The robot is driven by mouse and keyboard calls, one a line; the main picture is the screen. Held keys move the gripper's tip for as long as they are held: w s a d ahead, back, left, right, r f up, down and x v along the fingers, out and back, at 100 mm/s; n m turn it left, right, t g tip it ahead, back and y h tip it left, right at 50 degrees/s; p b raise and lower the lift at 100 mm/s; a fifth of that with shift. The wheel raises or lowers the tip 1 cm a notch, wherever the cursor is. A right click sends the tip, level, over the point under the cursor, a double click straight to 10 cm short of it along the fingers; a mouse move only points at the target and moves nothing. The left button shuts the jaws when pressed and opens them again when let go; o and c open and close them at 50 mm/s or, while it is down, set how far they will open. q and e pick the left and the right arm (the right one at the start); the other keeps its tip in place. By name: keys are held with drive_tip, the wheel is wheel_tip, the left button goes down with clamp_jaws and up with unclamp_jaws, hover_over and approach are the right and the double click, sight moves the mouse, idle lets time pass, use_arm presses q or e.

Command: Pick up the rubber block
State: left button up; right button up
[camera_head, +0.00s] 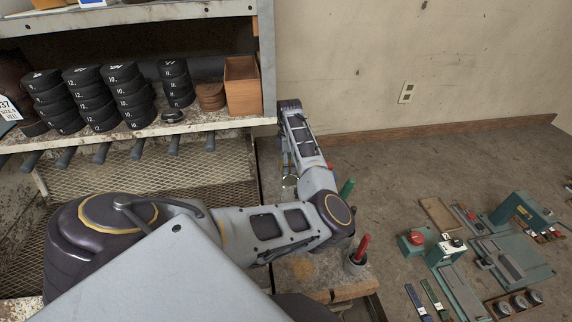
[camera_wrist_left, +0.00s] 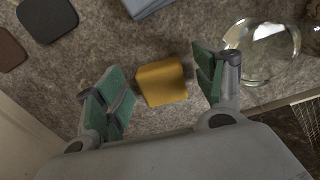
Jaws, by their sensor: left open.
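In the left wrist view a yellow-ochre block (camera_wrist_left: 163,83), which looks like the rubber block, lies on a grey-brown speckled surface. My left gripper (camera_wrist_left: 158,90) is open, with one green-padded finger on each side of the block. Bare surface shows between the block and both fingers, so neither touches it. How high the fingers are above the surface is hard to tell. In the head view my left arm reaches away toward the wall, and its hand and the block are hidden behind the arm links. My right gripper is in neither view.
In the wrist view a clear glass bowl (camera_wrist_left: 262,48) stands close beside the right finger. Dark flat pads (camera_wrist_left: 47,17) lie upper left and a blue-grey item (camera_wrist_left: 147,8) at the top. In the head view a shelf (camera_head: 200,127) holds stacked black discs; green machines (camera_head: 510,258) stand right.

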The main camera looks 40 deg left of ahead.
sight(290, 162)
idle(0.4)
use_arm(q)
drive_tip(key=c, duration=1.1)
drive_tip(key=shift+w, duration=0.1)
drive_tip(key=shift+w+d+r+b, duration=0.1)
drive_tip(key=shift+r+b, duration=0.25)
drive_tip(key=shift+b, duration=0.05)
wheel_tip(290, 162, up, 6)
drive_tip(key=shift+r+b, duration=0.1)
drive_tip(key=shift+b, duration=0.45)
drive_tip(key=w+d+b, duration=0.1)
drive_tip(key=w+d, duration=0.3)
drive_tip(key=w, duration=0.1)
drive_tip(key=w+d+b, duration=0.1)
drive_tip(key=w+d, duration=0.3)
drive_tip(key=w, duration=0.1)
drive_tip(key=w+d+b, duration=0.1)
drive_tip(key=w+d, duration=0.3)
drive_tip(key=w, duration=0.1)
drive_tip(key=shift+w+d+b, duration=0.1)
drive_tip(key=shift+w+b, duration=0.05)
drive_tip(key=shift+b, duration=0.15)
